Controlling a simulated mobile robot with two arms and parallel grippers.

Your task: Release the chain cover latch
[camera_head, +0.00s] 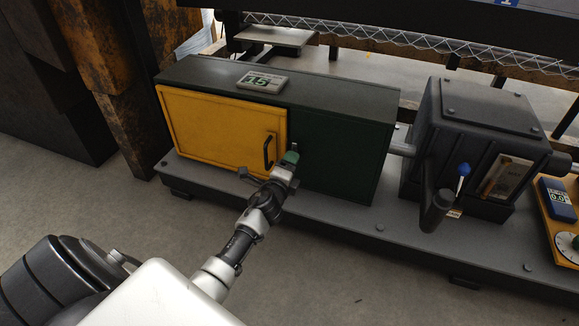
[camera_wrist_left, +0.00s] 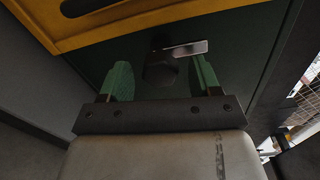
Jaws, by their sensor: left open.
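The chain cover is a yellow door (camera_head: 215,128) with a black bar handle (camera_head: 268,150), set in a dark green box (camera_head: 345,150). It appears closed. The latch (camera_wrist_left: 161,70) shows in the left wrist view as a dark round knob with a flat metal lever (camera_wrist_left: 186,48) pointing right. In the head view only a small light tip of the latch (camera_head: 295,146) shows beside the door's right edge; my gripper hides the rest. My left gripper (camera_head: 290,157) is open at the latch. Its green fingers (camera_wrist_left: 162,78) stand on either side of the knob, with visible gaps. My right gripper is not in view.
A rusty post (camera_head: 125,120) stands at the left. The floor in front is open.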

